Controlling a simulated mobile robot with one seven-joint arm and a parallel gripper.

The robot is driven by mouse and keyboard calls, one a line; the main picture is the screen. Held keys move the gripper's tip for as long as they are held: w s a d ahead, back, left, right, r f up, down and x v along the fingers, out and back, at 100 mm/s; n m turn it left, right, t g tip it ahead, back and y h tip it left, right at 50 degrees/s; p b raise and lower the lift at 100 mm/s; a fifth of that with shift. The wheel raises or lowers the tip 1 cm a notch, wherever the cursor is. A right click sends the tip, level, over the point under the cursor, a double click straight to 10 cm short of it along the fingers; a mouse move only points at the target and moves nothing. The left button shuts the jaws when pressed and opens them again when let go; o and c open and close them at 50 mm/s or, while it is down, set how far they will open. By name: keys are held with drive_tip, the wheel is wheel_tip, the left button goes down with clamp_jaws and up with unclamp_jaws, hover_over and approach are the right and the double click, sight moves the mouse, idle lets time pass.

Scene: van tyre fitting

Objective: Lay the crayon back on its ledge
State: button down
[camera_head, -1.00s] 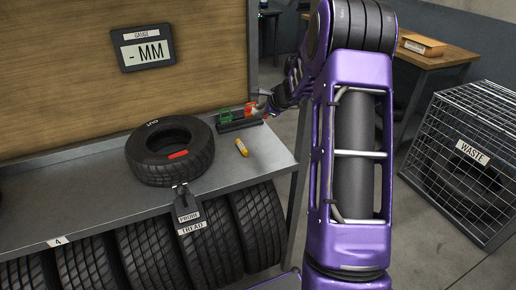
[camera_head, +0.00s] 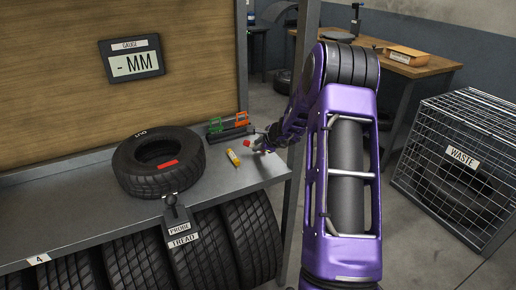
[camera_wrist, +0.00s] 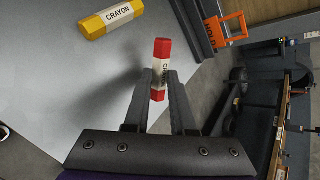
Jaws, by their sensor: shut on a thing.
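My gripper (camera_wrist: 160,80) is shut on a red crayon (camera_wrist: 162,62) with a white CRAYON label. The crayon sticks out past both fingertips. In the head view my gripper (camera_head: 257,147) is over the right part of the bench, and the red crayon (camera_head: 246,143) shows at its tip. The dark ledge (camera_head: 231,134) with a green bracket (camera_head: 215,126) and an orange bracket (camera_head: 241,119) is behind the crayon, apart from it. In the wrist view the orange bracket (camera_wrist: 231,28) stands at the upper right. A yellow crayon (camera_head: 233,157) lies on the bench.
A tyre (camera_head: 158,177) with a red mark lies on the grey bench (camera_head: 85,218), left of the yellow crayon. A probe holder (camera_head: 178,221) hangs at the bench's front edge. Several tyres (camera_head: 252,236) stand below. A waste cage (camera_head: 465,165) is at the right.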

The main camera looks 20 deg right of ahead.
drive_tip(key=shift+f, duration=0.15)
drive_tip(key=c, duration=0.8)
unclamp_jaws()
drive_tip(key=shift+o, duration=0.2)
drive_tip(key=shift+r, duration=0.25)
drive_tip(key=a+v, duration=0.1)
drive_tip(key=v, duration=1.1)
drive_tip(key=shift+d, duration=0.5)
